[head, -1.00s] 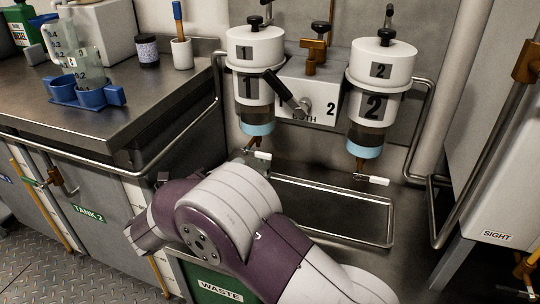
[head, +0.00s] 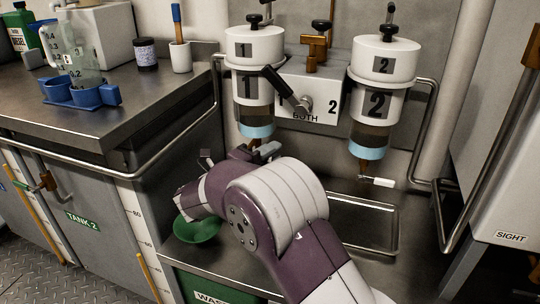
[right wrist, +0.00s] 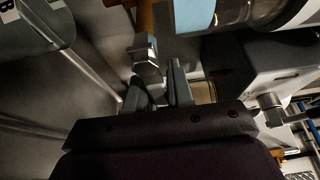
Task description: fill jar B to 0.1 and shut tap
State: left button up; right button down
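Filter housing 1 (head: 252,85) and housing 2 (head: 374,100) hang on the wall, each with brown liquid above a blue band. The tap (head: 364,165) under housing 2 shows a white lever (head: 379,183). The tap under housing 1 is mostly hidden by my right arm. My right gripper (right wrist: 163,82) is by the brown outlet (right wrist: 146,18) of housing 1, its fingers apart, with nothing clearly between them. My left gripper is out of view.
A green bowl (head: 198,229) sits on the steel bench below my right wrist. A black selector lever (head: 286,88) is between the housings. A steel rail frame (head: 392,232) lies below housing 2. A white cup (head: 181,57) and dark jar (head: 146,54) stand on the counter.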

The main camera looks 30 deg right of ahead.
jog(key=shift+w+a+r+n+t+h+p, duration=0.1)
jog(key=shift+r+n+t+h+p, duration=0.25)
jog(key=shift+n+p, duration=0.7)
jog(key=shift+w+a+r+n+t+h+p, duration=0.1)
jog(key=shift+r+n+h+p, duration=0.1)
jog(key=shift+r+n+p, duration=0.75)
jog(key=shift+w+r+n+t+h+p, duration=0.2)
jog(key=shift+n+p, duration=0.6)
jog(key=shift+p, duration=0.55)
jog(key=shift+s+f, duration=0.15)
jog(key=c, duration=1.1)
grip_release()
jog(key=shift+p+v, duration=1.8)
jog(key=shift+v, duration=4.6)
jog(key=shift+f, duration=0.1)
